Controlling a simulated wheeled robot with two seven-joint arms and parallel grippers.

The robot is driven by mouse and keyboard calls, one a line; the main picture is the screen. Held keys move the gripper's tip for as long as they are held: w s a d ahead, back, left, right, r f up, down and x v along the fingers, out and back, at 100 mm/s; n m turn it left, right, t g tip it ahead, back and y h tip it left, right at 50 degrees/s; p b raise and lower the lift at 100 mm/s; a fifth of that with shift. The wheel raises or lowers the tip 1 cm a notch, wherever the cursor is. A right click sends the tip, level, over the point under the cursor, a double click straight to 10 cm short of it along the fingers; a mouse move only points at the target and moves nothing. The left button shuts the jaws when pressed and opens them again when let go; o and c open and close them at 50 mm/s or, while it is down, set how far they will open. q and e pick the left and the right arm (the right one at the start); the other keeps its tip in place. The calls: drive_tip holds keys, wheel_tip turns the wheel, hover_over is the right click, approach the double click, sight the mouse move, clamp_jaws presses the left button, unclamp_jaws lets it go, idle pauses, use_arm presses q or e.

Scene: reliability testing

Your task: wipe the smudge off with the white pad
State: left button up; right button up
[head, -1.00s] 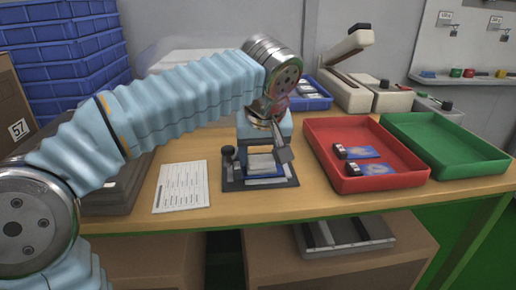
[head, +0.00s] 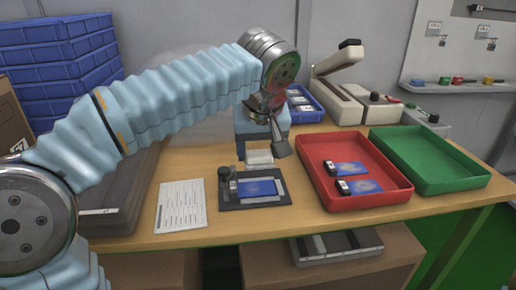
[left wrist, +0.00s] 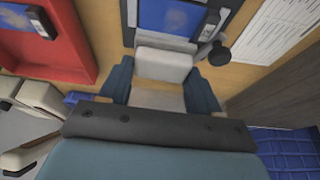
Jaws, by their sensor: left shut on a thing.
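The white pad (head: 259,159) is held between the fingers of my left gripper (head: 262,149), just behind the dark fixture (head: 228,204). In the left wrist view the pad (left wrist: 163,65) sits between the two blue-grey fingers of the gripper (left wrist: 162,84), which are shut on it. A blue board (head: 257,187) lies in the fixture and is uncovered by the pad; it also shows in the left wrist view (left wrist: 172,16). I cannot make out a smudge on it. My right gripper is not in view.
A red tray (head: 372,207) with two blue boards stands right of the fixture, and a green tray (head: 478,181) beyond it. A printed sheet (head: 181,205) lies to the left. A cream lever press (head: 336,98) and a blue bin (head: 304,117) stand behind.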

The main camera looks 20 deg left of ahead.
sight(259, 151)
use_arm(q)
wheel_tip(259, 151, up, 3)
drive_tip(key=p, duration=0.2)
drive_tip(key=shift+r+p, duration=0.1)
drive_tip(key=shift+p, duration=0.3)
idle(0.3)
